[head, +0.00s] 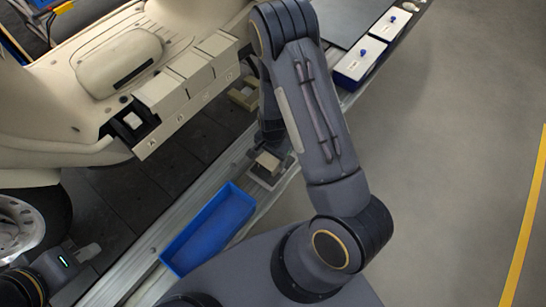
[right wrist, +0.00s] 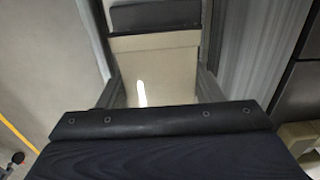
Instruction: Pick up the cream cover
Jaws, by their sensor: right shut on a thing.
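The cream cover (head: 268,161) is a small cream block at the near edge of the conveyor, beside a grey metal fixture, partly hidden by my right arm. In the right wrist view the cream cover (right wrist: 155,72) fills the space between the two fingers, with a bright glint on its face. My right gripper (right wrist: 158,90) is shut on it. In the head view my right gripper (head: 268,150) points down at the cover and is mostly hidden behind the arm. My left gripper (head: 88,252) is low at the left, by the wheel; its opening is not clear.
A blue tray (head: 210,228) lies along the conveyor edge (head: 150,245). A cream car body (head: 70,90) with a row of cream blocks (head: 190,68) stands at the left. Blue-and-white boxes (head: 360,60) sit at upper right. Floor (head: 440,170) at right is clear.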

